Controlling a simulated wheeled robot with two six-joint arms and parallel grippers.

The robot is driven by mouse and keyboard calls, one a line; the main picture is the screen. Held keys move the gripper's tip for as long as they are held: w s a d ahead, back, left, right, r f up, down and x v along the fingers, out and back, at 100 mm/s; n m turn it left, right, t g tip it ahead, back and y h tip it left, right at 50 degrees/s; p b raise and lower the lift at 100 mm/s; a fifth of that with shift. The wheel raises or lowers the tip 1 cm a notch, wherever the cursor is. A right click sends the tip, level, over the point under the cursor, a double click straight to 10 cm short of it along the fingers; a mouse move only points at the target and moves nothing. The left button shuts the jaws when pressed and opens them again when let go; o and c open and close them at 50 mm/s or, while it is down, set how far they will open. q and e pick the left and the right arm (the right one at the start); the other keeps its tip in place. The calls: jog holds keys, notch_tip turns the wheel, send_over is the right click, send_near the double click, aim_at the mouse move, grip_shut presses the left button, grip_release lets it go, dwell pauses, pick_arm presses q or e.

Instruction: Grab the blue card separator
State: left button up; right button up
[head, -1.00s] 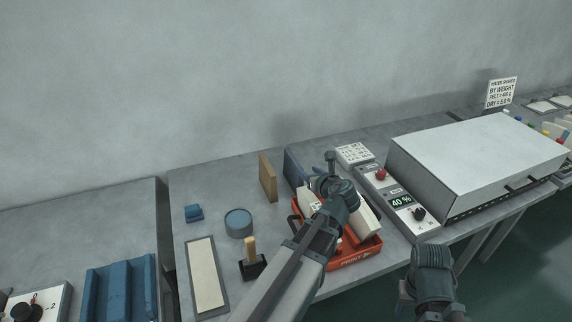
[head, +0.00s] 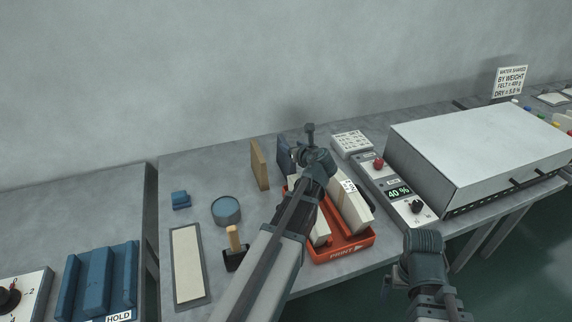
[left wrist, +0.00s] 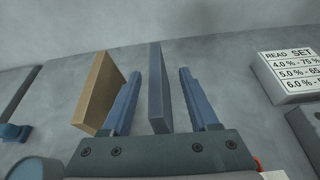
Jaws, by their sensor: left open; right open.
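The blue card separator (left wrist: 158,88) stands upright on the table. In the head view the blue separator (head: 284,153) is partly hidden by my left wrist. My left gripper (head: 298,160) itself is mostly hidden behind the wrist there. My right gripper (head: 388,292) is low at the front right, away from the separator, and holds nothing that I can see.
A tan card separator (head: 259,165) stands just left of the blue one; it also shows in the left wrist view (left wrist: 99,92). The red tray (head: 358,246) with cream blocks is in front.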

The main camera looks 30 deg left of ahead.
aim_at(286, 143)
pick_arm(q)
jog(key=b+x, duration=0.1)
jog(key=x, duration=0.1)
jog(key=b+x, duration=0.1)
jog(key=x, duration=0.2)
jog(key=shift+s+a+f, duration=0.2)
jog(key=shift+f, duration=0.05)
jog(key=shift+s+r, duration=0.1)
grip_shut()
dwell(1.2)
